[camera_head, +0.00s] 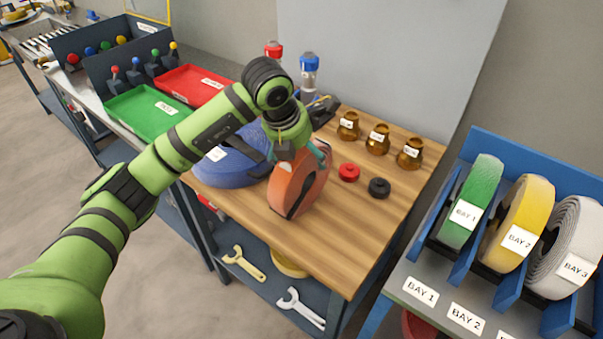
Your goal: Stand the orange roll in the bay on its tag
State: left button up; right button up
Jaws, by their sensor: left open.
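An orange roll (297,188) stands on edge on the wooden table top, in the middle of the view. My left gripper (300,153) is open at the roll's upper part and hides some of it. I cannot tell whether the fingers touch it. No tag shows on the orange roll. The blue rack (505,148) at the right holds a green roll (481,190) tagged BAY 1, a yellow roll (527,215) tagged BAY 2 and a pale grey roll (566,240) tagged BAY 3. My right gripper is out of view.
A blue coil (232,168) lies left of the orange roll. A red piece (349,172), a black piece (379,187) and brown fittings (377,140) sit to the right. Green (148,112) and red (192,85) trays stand at left. The front right table top is clear.

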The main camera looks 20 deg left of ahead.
pick_arm(q)
jog(key=c, duration=1.8)
jog(key=shift+r, duration=0.1)
jog(key=shift+w+r, duration=0.1)
